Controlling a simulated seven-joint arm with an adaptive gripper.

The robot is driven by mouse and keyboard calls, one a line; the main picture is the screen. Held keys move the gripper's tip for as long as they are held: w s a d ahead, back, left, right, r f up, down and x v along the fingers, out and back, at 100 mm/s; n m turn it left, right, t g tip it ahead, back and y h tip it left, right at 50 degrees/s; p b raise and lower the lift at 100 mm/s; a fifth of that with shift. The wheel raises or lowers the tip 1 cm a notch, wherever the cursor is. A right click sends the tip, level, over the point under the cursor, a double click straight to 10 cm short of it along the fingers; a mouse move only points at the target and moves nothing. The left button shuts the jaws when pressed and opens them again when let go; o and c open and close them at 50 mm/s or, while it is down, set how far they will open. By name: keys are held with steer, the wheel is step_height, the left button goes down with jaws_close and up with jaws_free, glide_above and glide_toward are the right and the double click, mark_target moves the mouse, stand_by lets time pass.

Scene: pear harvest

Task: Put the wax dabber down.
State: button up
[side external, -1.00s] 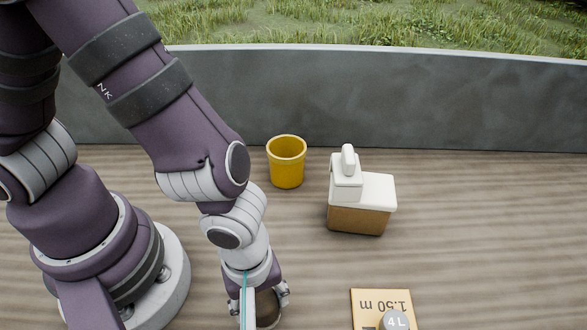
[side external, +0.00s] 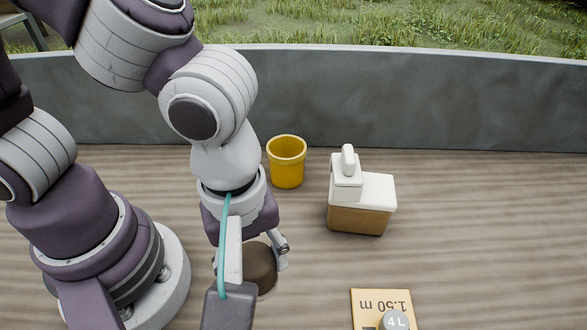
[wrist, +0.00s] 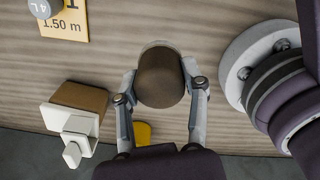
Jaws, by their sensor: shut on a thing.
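The wax dabber appears to be the dark brown rounded piece (side external: 262,268) in my grip. In the wrist view it is a brown cylinder (wrist: 160,80) with a pale edge at its far end. My gripper (wrist: 159,70) is shut on it, with one finger on each side. In the side view, my wrist and a grey box hide part of the fingers and the dabber. The dabber seems to be held above the wooden table (side external: 470,240), but the exact gap is hard to tell.
A yellow cup (side external: 287,165) stands near the grey back wall (side external: 420,100). To its right is a brown box with a white top and handle (side external: 360,205). A yellow "1.50 m" card (side external: 368,300) with a grey "4L" weight (side external: 394,321) lies at the front. The right side is clear.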

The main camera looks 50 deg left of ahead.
steer(key=w+a+n, duration=0.4)
steer(key=a+n, duration=0.1)
steer(key=a, duration=0.4)
steer(key=w+a+n, duration=0.5)
steer(key=a, duration=0.5)
steer(key=s+a+f+n, duration=0.1)
steer(key=s+a+n, duration=0.8)
steer(key=a, duration=0.7)
steer(key=f, duration=0.2)
steer(key=s+f, duration=0.1)
steer(key=f, duration=0.4)
steer(key=shift+s+f, duration=0.35)
steer(key=shift+a+f, duration=0.1)
steer(key=shift+f, duration=0.2)
